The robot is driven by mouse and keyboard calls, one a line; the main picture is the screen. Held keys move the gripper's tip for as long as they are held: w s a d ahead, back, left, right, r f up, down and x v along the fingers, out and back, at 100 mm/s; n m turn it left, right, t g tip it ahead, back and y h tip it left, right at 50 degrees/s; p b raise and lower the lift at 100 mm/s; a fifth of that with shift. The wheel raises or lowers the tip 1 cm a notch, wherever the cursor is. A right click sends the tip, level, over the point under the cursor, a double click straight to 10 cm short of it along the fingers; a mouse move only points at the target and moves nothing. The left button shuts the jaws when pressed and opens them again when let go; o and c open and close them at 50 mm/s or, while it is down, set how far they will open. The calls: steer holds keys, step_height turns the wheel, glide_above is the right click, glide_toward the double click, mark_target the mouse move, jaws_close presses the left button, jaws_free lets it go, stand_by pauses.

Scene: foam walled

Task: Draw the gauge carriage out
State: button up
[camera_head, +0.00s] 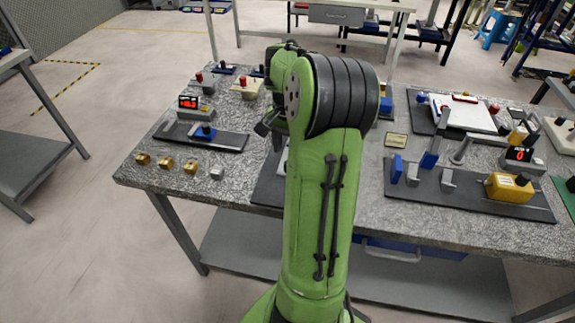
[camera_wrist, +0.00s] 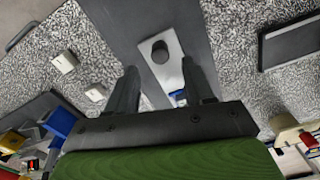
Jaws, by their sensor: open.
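In the wrist view a light grey block (camera_wrist: 170,72) with a round black knob (camera_wrist: 160,51) sits on a dark base plate (camera_wrist: 118,18). It looks like a sliding carriage, but I cannot tell for sure that it is the gauge carriage. My gripper (camera_wrist: 160,78) is open, its two dark fingers pointing at the block, one on each side, with nothing held. I cannot tell how high the fingers are above it. A small blue part (camera_wrist: 178,95) shows near the right finger. In the head view my green arm hides most of this dark base plate (camera_head: 268,188).
On the table (camera_head: 135,172), a left fixture has a red display (camera_head: 188,102) and a blue block (camera_head: 204,132). A right fixture has a yellow block (camera_head: 507,187) and a display (camera_head: 519,154). Several brass cubes (camera_head: 166,163) lie at the front left.

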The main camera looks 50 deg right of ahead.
step_height(320, 180, down, 5)
steer(key=shift+r+b, duration=0.1)
steer(key=shift+b, duration=0.45)
steer(key=shift+c, duration=0.4)
jaws_close()
